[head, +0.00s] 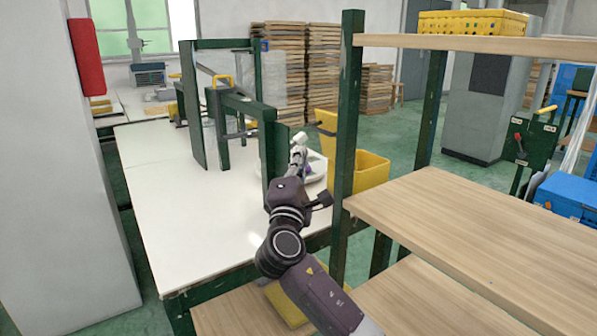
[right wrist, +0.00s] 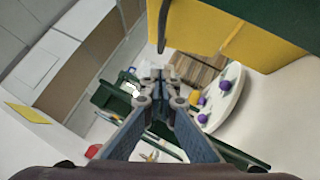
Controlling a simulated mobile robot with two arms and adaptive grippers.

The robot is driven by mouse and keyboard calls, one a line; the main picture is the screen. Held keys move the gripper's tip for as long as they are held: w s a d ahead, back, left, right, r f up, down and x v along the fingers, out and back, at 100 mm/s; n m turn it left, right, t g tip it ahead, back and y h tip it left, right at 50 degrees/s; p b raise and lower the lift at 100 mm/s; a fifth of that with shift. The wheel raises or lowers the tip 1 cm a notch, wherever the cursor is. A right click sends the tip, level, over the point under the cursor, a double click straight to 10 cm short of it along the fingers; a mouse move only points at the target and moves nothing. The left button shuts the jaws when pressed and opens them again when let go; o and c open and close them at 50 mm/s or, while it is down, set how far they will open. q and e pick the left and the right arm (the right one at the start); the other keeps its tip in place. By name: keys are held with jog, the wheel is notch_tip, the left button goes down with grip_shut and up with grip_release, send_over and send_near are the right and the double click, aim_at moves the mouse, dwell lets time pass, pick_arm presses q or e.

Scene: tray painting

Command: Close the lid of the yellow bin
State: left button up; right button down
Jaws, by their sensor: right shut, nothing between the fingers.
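The yellow bin (head: 372,172) stands on the floor beyond the right end of the white table, partly hidden by a dark green post. A yellow panel (head: 326,122), which looks like its raised lid, stands up at the bin's left side. My right gripper (head: 298,143) is over the table's right edge, left of the panel and apart from it in the picture. In the right wrist view its fingertips (right wrist: 158,85) are together with nothing between them. A large yellow surface (right wrist: 255,45) shows above them; I cannot tell which part of the bin it is. My left gripper is not in view.
A round pale tray (head: 316,172) with small purple and yellow things lies by my right gripper on the white table (head: 165,215). Dark green posts (head: 347,110) and wooden shelves (head: 480,225) stand to the right. The table's left part is clear.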

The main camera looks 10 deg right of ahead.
aim_at(320, 131)
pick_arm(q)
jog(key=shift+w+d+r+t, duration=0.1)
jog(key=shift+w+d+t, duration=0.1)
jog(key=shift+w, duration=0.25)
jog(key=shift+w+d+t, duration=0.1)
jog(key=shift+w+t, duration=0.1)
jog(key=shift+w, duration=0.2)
pick_arm(e)
jog(key=w+d, duration=0.1)
jog(key=w+d+r, duration=0.1)
jog(key=d, duration=0.1)
jog(key=w+d+r, duration=0.1)
jog(key=shift+w+d+r, duration=0.1)
jog(key=shift+d+r, duration=0.05)
jog(key=shift+r, duration=0.1)
jog(key=shift+r, duration=0.15)
jog(key=shift+d+r+p, duration=0.15)
jog(key=shift+r+p, duration=0.15)
jog(key=shift+p, duration=0.45)
jog(key=shift+w+d+r+m+g+p, duration=0.2)
jog(key=shift+d+m+g+p, duration=0.2)
jog(key=shift+m+g+p, duration=0.45)
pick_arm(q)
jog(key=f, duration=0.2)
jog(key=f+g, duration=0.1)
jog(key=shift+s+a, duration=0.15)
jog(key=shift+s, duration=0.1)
pick_arm(e)
jog(key=shift+f, duration=0.1)
